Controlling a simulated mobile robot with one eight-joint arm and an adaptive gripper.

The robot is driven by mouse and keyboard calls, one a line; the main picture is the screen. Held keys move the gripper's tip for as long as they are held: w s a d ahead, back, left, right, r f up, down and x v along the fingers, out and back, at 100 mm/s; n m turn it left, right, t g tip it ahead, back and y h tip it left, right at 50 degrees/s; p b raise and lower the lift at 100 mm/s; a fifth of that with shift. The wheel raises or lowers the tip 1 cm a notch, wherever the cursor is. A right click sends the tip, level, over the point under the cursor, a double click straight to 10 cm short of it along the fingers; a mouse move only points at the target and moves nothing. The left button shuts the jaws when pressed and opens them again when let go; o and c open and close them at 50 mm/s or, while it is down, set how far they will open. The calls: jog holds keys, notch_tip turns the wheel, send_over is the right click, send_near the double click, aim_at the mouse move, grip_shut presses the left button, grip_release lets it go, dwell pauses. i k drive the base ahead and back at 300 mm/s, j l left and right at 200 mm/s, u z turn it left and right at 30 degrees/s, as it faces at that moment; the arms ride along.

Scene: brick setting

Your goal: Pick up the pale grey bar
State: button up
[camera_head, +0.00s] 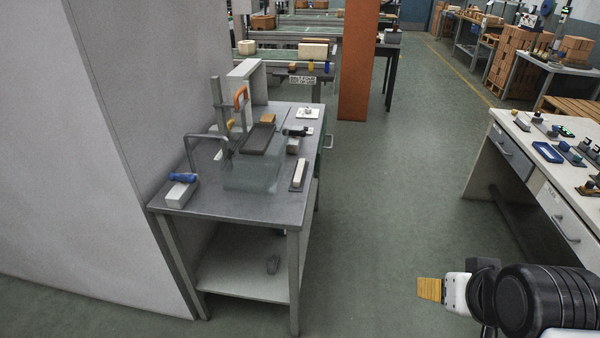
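The grey metal table (235,207) on the left carries two pale bar-shaped things. One is a pale grey block (176,195) at the front left corner, with a blue-handled item (183,177) on it. The other is a slim, off-white bar (299,173) lying on a darker plate near the right edge. I cannot tell for sure which is the pale grey bar. My gripper (430,289), with yellowish fingers, is at the lower right over open floor, well away from the table. It is seen from the side, so its opening cannot be made out.
A fixture with a clear guard (250,176) and an orange clamp (240,97) stands mid-table. A large pale panel (120,130) borders the table's left. A white workbench (520,150) with small items is at the right. Green floor (390,190) is free between them.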

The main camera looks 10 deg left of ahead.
aim_at(296, 182)
jog(key=i+j+u, duration=0.25)
jog(key=i, duration=0.25)
jog(key=i+j+u, duration=0.25)
jog(key=i, duration=0.25)
jog(key=i+j+u, duration=0.25)
jog(key=i, duration=0.3)
jog(key=l, duration=0.1)
